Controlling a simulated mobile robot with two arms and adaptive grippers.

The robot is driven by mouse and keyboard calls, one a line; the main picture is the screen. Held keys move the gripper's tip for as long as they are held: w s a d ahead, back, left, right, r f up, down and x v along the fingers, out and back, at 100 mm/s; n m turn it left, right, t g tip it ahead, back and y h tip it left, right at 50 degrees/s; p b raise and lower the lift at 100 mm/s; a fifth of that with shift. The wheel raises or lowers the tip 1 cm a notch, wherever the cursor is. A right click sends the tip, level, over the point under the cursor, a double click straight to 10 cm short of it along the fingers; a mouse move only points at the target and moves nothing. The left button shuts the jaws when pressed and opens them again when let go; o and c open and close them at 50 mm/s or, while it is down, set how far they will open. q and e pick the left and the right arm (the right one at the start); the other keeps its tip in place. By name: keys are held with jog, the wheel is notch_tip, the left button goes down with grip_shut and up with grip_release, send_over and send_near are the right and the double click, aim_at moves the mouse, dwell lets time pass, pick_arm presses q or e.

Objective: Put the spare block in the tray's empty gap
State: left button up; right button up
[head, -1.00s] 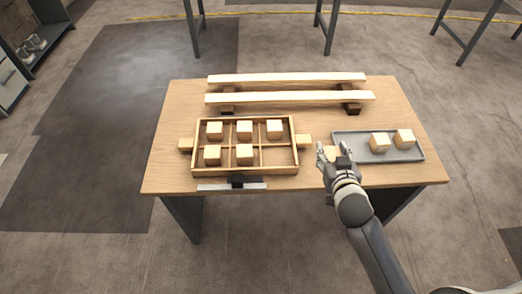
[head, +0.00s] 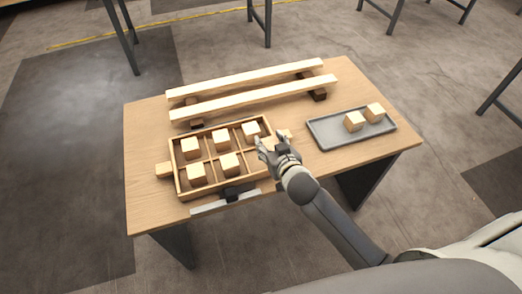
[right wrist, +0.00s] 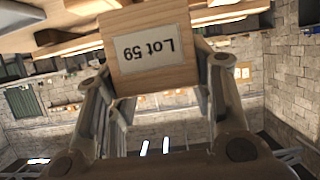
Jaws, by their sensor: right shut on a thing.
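The wooden tray (head: 182,192) lies on the table with two rows of compartments. Blocks (head: 221,140) fill the back row and the left and middle front compartments; the front right compartment is the empty gap (head: 256,162), partly hidden by my gripper. My right gripper (head: 267,147) is over the tray's right side, near this gap. It is shut on the spare block (right wrist: 152,50), a pale wooden block with an upside-down "Lot 59" label in the right wrist view. In the head view the fingers mostly hide this block. My left gripper is not in view.
A grey tray (head: 325,140) with two wooden blocks (head: 355,121) stands to the right. Two long pale bars (head: 250,98) on dark supports run behind the wooden tray. A dark piece with a pale bar (head: 212,206) lies at the table's front edge.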

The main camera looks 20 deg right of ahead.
jog(key=w+f, duration=0.1)
jog(key=w+a+f, duration=0.1)
jog(key=f, duration=0.1)
jog(key=w+f, duration=0.2)
jog(key=shift+a+f+b, duration=0.2)
jog(key=shift+f+b, duration=0.05)
jog(key=shift+b, duration=0.05)
jog(key=shift+w+f, duration=0.15)
jog(key=shift+f, duration=1.5)
jog(key=shift+f+b, duration=0.2)
jog(key=shift+b, duration=0.1)
jog(key=o, duration=1)
